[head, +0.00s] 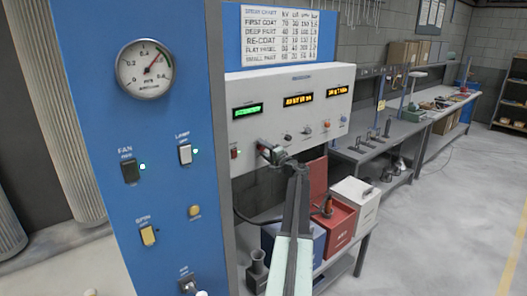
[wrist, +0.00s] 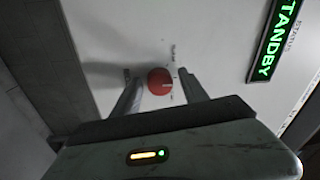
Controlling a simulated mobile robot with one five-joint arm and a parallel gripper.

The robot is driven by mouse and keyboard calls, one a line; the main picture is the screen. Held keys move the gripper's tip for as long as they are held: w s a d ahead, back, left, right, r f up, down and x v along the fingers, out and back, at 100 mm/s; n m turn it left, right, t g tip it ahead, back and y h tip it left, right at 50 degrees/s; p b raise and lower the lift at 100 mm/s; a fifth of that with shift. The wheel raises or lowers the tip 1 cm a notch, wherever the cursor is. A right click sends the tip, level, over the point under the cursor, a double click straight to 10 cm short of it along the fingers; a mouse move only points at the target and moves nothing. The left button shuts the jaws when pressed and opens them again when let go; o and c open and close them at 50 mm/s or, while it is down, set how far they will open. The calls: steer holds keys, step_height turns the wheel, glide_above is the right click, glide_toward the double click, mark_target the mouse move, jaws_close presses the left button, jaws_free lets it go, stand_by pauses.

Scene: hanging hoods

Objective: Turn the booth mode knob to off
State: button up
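A round red knob (wrist: 160,82) with a pale pointer mark is on the white panel face in the wrist view, below the green STANDBY display (wrist: 274,38). Its small label is unreadable, so I cannot confirm it is the booth mode knob. My gripper (wrist: 160,92) is open, with one finger on each side of the red knob; whether they touch it is unclear. In the head view my gripper (head: 265,150) is at the lower left of the white control panel (head: 270,82) and hides the knob.
Several small knobs, one orange (head: 326,124), sit right of my gripper. A red switch (head: 235,153) is to its left. A blue cabinet (head: 170,110) with a gauge and switches stands at left. A red box (head: 336,222) and white box (head: 354,198) are below the panel.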

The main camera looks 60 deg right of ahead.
steer(key=shift+s+f, duration=0.1)
steer(key=shift+s+a, duration=0.15)
steer(key=shift+s, duration=0.1)
steer(key=v, duration=0.7)
steer(key=shift+s, duration=0.15)
